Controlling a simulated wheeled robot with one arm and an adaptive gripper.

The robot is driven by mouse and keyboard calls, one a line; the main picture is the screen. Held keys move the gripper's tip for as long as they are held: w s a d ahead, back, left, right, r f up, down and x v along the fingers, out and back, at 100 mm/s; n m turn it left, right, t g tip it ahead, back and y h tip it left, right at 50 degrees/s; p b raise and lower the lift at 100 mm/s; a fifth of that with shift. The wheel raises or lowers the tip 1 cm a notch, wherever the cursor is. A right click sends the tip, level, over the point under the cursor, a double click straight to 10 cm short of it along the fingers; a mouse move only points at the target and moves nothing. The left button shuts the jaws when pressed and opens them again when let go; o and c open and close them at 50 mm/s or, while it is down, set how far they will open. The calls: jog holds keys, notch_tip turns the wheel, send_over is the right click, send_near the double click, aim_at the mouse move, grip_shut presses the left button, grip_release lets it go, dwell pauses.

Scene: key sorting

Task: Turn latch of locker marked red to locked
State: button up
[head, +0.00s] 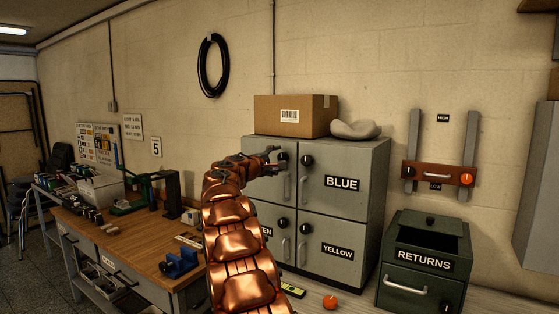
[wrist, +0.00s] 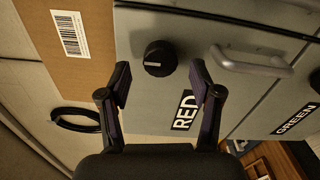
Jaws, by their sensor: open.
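The red-marked locker's dark round latch knob (wrist: 160,58) sits on its grey door in the wrist view, with a small pale mark toward its left side. The RED label (wrist: 184,110) and the door's bar handle (wrist: 252,62) are to its right. My gripper (wrist: 159,84) is open and empty, its fingers on either side of the knob's line and apart from it. In the head view my gripper (head: 275,160) is at the upper left locker door. My arm hides most of that door and its label there.
The blue locker (head: 342,184) is right of it, the yellow locker (head: 338,251) below that. A cardboard box (head: 295,115) is on top of the lockers. A green RETURNS bin (head: 425,262) stands right, a workbench (head: 130,240) left. The GREEN label (wrist: 296,120) shows in the wrist view.

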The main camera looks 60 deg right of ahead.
jog(key=a, duration=0.9)
jog(key=shift+s+a, duration=0.2)
jog(key=shift+a, duration=0.05)
dwell(0.4)
jog(key=s+a+f+g+y, duration=0.1)
jog(key=s+a+f+y, duration=0.5)
jog(key=a, duration=1.2)
jog(key=s+a+f+m+g+y+p, duration=0.1)
jog(key=s+a+f+y, duration=0.5)
jog(key=s+a+f, duration=0.7)
jog(key=s+a+f+m+y+p, duration=0.1)
jog(key=s+a+f+y, duration=0.5)
jog(key=a, duration=1.8)
jog(key=s+f, duration=0.4)
jog(key=s, duration=0.5)
jog(key=shift+s+a+g, duration=0.2)
jog(key=shift+a+g, duration=0.1)
jog(key=shift+g, duration=0.1)
